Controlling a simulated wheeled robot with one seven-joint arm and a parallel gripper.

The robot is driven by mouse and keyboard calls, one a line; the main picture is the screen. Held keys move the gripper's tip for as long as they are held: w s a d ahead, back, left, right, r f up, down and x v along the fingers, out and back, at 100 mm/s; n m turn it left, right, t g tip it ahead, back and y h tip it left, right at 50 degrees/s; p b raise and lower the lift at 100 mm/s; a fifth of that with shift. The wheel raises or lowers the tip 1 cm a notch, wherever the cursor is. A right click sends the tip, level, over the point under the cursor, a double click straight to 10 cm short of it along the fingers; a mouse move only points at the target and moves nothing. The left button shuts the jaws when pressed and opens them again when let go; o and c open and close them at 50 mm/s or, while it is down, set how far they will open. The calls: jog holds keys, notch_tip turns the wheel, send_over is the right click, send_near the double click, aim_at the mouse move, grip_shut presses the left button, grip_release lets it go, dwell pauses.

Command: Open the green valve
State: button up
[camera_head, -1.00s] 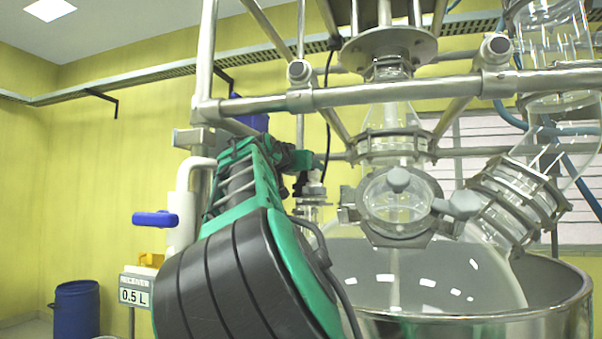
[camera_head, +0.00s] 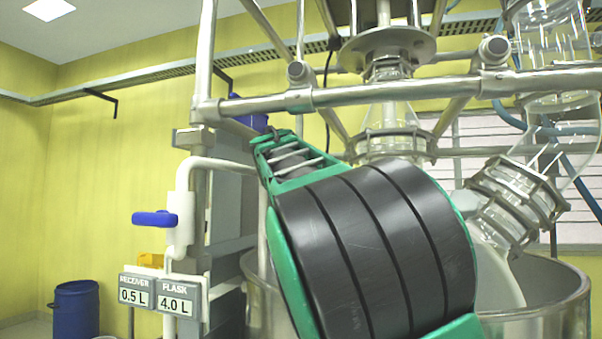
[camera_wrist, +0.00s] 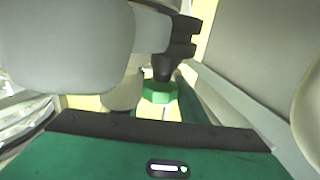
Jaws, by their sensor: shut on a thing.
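In the wrist view a green faceted piece (camera_wrist: 158,92), which looks like the green valve's handle, shows just beyond the dark fingers of my gripper (camera_wrist: 166,72). The fingers are close together at it, and my gripper is shut on it. The contact itself is partly hidden by the fingers and by a large grey shape in front. In the head view neither my gripper nor the green valve can be made out, because my green and black arm covers the middle of the picture.
A blue-handled valve (camera_head: 155,219) sits on a white pipe at left, above signs reading 0.5 L (camera_head: 134,296) and 4.0 L (camera_head: 175,303). A metal frame bar (camera_head: 400,92) crosses above my arm. A steel vessel (camera_head: 560,320) and glass fittings (camera_head: 510,200) stand at right.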

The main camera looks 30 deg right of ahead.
jog(key=shift+a+r+n+t+y, duration=0.1)
jog(key=shift+n+t+y, duration=0.65)
jog(key=shift+y, duration=0.4)
jog(key=shift+r+n+t+y, duration=0.1)
jog(key=shift+n+t+y, duration=0.45)
jog(key=shift+n+y, duration=0.5)
jog(key=shift+w+a+y, duration=0.1)
jog(key=shift+y, duration=0.5)
jog(key=o, duration=1.1)
jog(key=shift+c, duration=0.2)
jog(key=shift+f, duration=0.1)
jog(key=shift+v, duration=3.7)
